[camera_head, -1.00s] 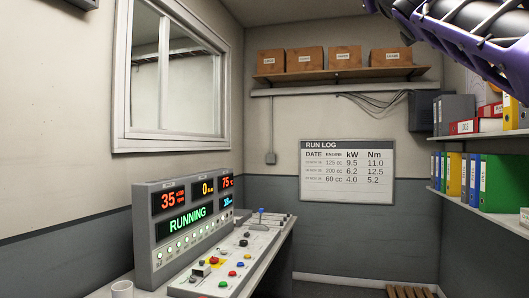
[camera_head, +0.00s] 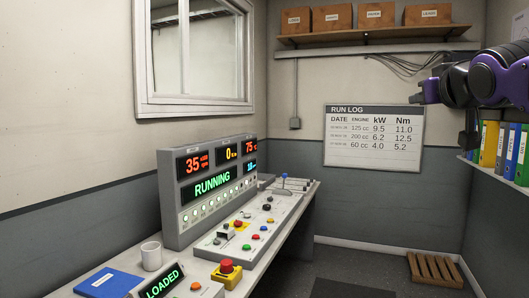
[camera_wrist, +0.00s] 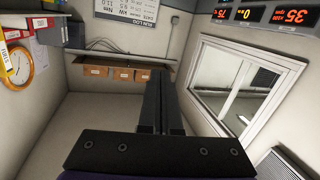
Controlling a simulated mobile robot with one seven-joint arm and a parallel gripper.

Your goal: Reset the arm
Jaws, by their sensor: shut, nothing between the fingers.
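My gripper (camera_wrist: 163,88) shows in the wrist view as two black fingers lying side by side, shut with nothing between them. The wrist picture is upside down, with the run log board (camera_wrist: 127,12) at its top edge. In the head view my purple and black arm reaches in from the right, in front of the right shelf. It is raised clear of the console and holds nothing.
A console (camera_head: 208,188) reading RUNNING stands on the left bench, with a white mug (camera_head: 151,256), a blue folder (camera_head: 108,283) and a red emergency button (camera_head: 226,267) nearby. Binders (camera_head: 489,146) fill the right shelf. A wooden pallet (camera_head: 434,270) lies on the floor.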

